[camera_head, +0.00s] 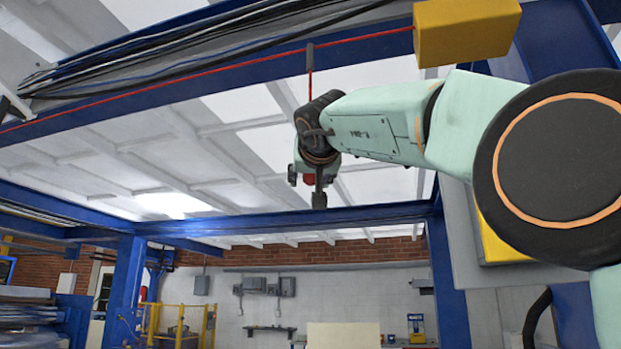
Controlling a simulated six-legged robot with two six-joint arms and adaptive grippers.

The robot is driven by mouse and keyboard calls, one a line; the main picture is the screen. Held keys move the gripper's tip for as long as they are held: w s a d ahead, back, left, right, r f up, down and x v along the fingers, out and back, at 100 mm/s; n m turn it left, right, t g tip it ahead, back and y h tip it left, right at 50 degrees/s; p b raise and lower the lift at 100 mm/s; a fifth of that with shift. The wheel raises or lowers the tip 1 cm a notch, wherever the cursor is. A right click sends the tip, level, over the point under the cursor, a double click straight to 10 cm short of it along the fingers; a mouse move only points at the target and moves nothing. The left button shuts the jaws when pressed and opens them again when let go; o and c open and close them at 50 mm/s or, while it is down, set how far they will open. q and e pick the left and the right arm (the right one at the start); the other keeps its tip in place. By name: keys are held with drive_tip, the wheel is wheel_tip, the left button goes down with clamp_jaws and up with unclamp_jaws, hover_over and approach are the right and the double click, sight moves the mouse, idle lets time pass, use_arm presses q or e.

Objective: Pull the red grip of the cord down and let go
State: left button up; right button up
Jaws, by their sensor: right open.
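A red cord (309,72) hangs from a short grey piece under the blue overhead beam and passes out of sight behind my right wrist. A small red part, which looks like the cord's grip (309,180), shows just below the wrist. My right gripper (313,186) is open around or in front of this red part, with a dark finger to its right. The wrist hides much of the grip, and I cannot tell whether the fingers touch it. My left gripper is not in view.
A red line runs along the blue beam (200,88) to a yellow box (465,32) at top right. Black cables (150,50) lie along the beam. A blue post (124,285) stands at left, with a yellow railing (180,325) beyond. The air below the gripper looks clear.

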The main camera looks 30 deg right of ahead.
drive_tip(key=shift+w+d+f, duration=0.1)
drive_tip(key=shift+w, duration=0.15)
drive_tip(key=shift+s, duration=0.1)
